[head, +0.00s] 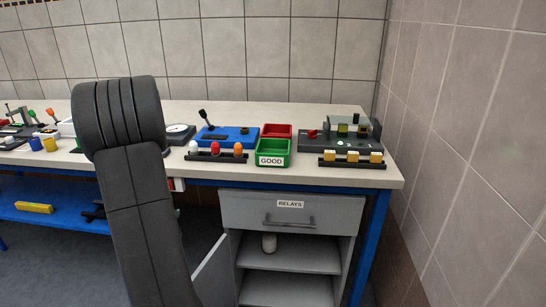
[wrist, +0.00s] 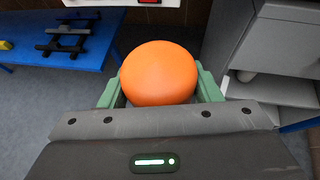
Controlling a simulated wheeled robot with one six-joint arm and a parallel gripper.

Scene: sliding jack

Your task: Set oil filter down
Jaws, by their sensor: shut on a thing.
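My gripper (wrist: 158,92) is shut on the oil filter (wrist: 158,72), which shows in the wrist view as a smooth, round orange thing between the two green fingers. Only its near end shows; the rest of it is hidden. In the head view my own arm hides the gripper and the filter. The filter is held in the air in front of the bench, between a blue shelf on the left and an open grey cabinet on the right.
The cabinet (head: 228,235) has a RELAYS drawer (head: 288,213) and an open door (head: 210,270). The blue shelf (head: 60,213) holds a yellow block (head: 34,208) and dark parts. The worktop (head: 330,180) carries trays and fixtures.

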